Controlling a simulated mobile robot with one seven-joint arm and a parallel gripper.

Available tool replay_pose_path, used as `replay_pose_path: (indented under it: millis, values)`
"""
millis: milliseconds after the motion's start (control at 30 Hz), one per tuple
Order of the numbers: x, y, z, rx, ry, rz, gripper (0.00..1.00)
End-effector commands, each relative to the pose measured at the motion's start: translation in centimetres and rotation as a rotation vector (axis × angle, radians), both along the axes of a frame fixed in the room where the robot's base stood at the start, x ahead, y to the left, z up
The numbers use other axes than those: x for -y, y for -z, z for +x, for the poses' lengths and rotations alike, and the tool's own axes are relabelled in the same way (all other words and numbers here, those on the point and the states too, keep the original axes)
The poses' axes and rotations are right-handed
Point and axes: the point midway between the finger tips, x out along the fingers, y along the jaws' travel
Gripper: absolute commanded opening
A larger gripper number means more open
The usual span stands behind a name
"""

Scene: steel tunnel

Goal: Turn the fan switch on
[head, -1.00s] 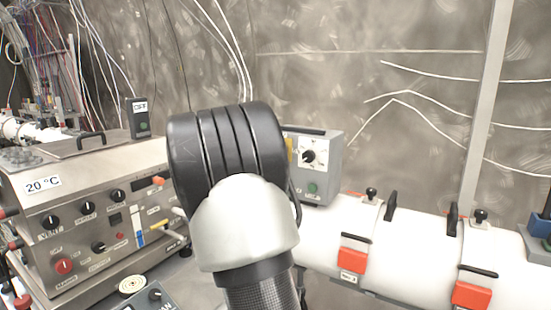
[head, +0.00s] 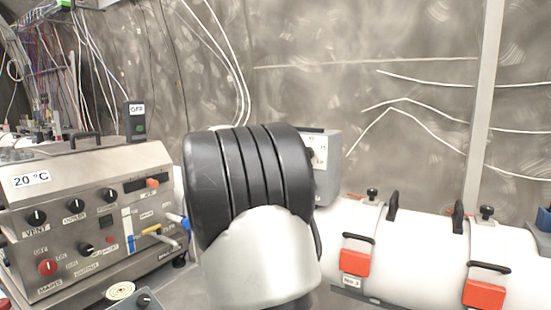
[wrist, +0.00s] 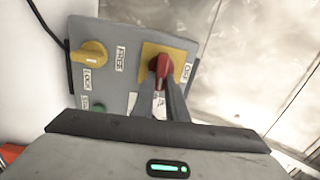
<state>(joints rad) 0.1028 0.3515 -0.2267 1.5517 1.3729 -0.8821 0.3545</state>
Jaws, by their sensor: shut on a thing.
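A red switch knob (wrist: 161,66) on a yellow plate (wrist: 150,51) shows in the wrist view, on the face of a grey control box (wrist: 122,62). My gripper (wrist: 165,78) is at the knob, its two dark fingers close together and shut on it. The fingers hide the knob's lower part. In the head view the grey box (head: 329,172) stands behind my black and silver arm, which hides the red knob and my gripper.
A yellow knob (wrist: 90,56) and a green button (wrist: 97,107) are on the same box. A steel console (head: 90,215) with several knobs stands at left. A white cylinder (head: 420,245) with red latches lies at right. A metal wall (head: 330,60) is behind.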

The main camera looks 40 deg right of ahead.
Motion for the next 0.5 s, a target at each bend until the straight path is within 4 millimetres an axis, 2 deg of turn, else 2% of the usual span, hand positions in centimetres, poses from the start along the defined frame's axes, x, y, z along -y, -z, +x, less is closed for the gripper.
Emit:
replay_pose_path:
  millis: [500]
  values:
    - [-0.03,0.22,0.02,0.08,0.0,0.035,0.0]
